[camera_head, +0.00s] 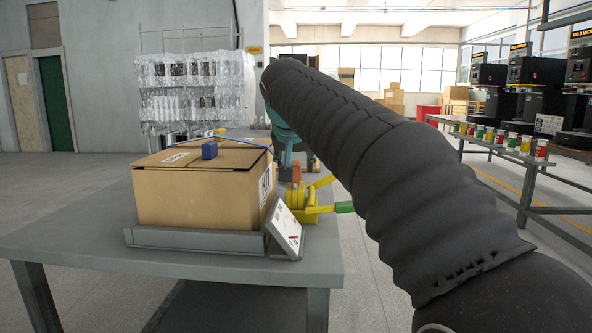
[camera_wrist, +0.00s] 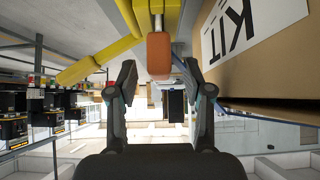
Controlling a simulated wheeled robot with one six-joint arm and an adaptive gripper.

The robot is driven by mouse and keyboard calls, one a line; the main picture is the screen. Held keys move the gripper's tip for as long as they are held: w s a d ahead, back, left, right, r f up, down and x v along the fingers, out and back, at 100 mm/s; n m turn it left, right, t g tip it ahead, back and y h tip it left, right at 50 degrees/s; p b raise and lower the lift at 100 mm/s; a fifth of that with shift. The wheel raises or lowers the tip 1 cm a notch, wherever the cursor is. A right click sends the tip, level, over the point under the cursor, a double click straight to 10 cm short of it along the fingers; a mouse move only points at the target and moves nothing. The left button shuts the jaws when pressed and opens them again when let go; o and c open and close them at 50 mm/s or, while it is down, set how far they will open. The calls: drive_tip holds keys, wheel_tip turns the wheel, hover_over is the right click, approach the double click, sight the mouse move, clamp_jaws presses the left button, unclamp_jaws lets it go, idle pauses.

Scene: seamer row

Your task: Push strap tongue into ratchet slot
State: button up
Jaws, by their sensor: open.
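The yellow ratchet (camera_head: 300,202) sits at the right side of the cardboard kit box (camera_head: 195,190), and its yellow body fills the top of the wrist view (camera_wrist: 150,12). An orange block (camera_wrist: 158,53) is on a short grey stem that reaches the yellow body; it also shows in the head view (camera_head: 296,174). Whether the stem is inside a slot, I cannot tell. My gripper (camera_wrist: 160,74) is open, its two fingers apart on either side of the orange block's lower end, with visible gaps. In the head view my arm mostly hides it. A blue strap (camera_head: 240,141) crosses the box top.
The box stands in a grey tray (camera_head: 190,239) on a grey table (camera_head: 80,236). A blue block (camera_head: 209,149) lies on the box. A tilted white panel (camera_head: 285,229) stands at the tray's front right corner.

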drive_tip(key=v, duration=0.8)
drive_tip(key=shift+r, duration=0.1)
